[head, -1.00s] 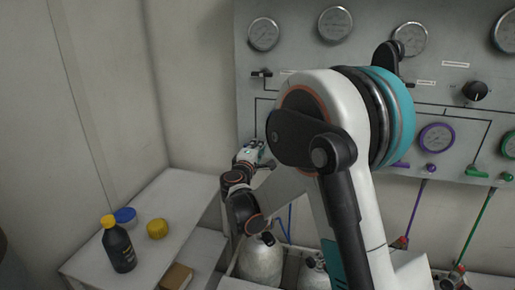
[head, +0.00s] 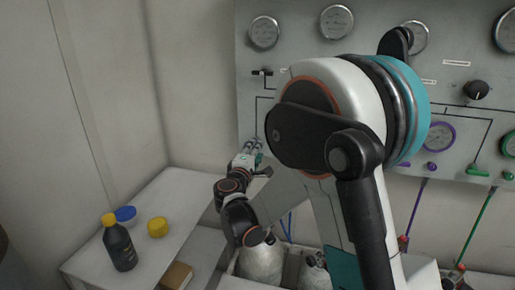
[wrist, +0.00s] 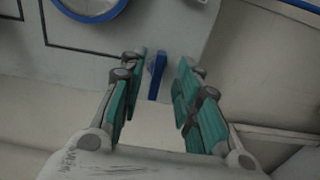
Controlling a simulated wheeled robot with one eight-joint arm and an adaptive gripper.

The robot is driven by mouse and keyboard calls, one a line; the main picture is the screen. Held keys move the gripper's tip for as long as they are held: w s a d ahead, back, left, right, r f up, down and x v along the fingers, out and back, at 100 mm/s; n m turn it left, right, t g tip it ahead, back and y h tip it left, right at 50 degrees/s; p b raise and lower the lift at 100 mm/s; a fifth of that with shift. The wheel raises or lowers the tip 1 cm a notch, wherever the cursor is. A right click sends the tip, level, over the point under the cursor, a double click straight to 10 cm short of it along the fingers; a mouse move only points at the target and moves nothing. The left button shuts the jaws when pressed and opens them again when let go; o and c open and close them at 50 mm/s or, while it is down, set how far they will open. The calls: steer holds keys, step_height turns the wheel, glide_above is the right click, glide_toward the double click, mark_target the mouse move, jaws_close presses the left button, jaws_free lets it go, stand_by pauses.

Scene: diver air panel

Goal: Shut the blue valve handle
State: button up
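The blue valve handle (wrist: 157,76) shows in the wrist view at the lower edge of the grey panel, below and right of a blue-rimmed gauge. My gripper (wrist: 163,78) is open, with its two teal-padded fingers on either side of the handle. In the head view my gripper (head: 253,150) is at the panel's lower left, and my arm hides the blue handle there.
The panel (head: 250,100) carries several gauges, a black knob (head: 476,90), and purple (head: 431,167) and green (head: 478,171) valves at right. Cylinders (head: 262,262) stand below the panel.

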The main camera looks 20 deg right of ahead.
steer(key=v, duration=0.7)
steer(key=shift+s+a, duration=0.15)
steer(key=shift+s, duration=0.15)
stand_by(0.8)
